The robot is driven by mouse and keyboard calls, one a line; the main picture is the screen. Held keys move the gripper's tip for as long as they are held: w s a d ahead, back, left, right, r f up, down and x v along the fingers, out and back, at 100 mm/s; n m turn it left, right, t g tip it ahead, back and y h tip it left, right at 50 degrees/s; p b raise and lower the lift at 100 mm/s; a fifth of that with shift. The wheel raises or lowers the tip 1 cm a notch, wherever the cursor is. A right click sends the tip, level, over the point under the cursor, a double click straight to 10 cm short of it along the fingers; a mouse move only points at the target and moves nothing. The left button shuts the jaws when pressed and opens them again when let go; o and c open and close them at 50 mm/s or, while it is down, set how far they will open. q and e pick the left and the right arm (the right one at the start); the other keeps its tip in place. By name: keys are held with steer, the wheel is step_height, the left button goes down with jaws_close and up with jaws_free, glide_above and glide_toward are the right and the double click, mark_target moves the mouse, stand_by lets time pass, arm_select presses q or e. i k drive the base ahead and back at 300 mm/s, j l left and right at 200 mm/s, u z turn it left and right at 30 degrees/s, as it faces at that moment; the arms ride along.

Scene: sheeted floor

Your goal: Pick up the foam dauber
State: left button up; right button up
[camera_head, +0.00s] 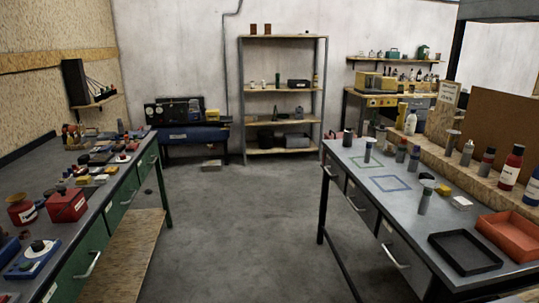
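No thing is labelled clearly enough for me to be sure which is the foam dauber. A small upright piece with a grey stem and a wider pale top (424,198) stands on the right table (375,205), beside the blue square outline. A similar upright piece (367,150) stands farther back, at the green outline. Another with a wide top (452,140) stands on the ledge along the right side. Neither of my grippers is in view.
A black tray (465,253) and an orange bin (510,234) sit at the right table's near end. Bottles (511,168) line its ledge. The left bench (95,215) is cluttered. Shelving (284,92) stands at the back wall. The floor between the tables (240,230) is clear.

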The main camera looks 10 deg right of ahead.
mark_target(390, 147)
steer(key=i+j, duration=0.1)
steer(key=i, duration=2.05)
steer(key=j+u, duration=0.05)
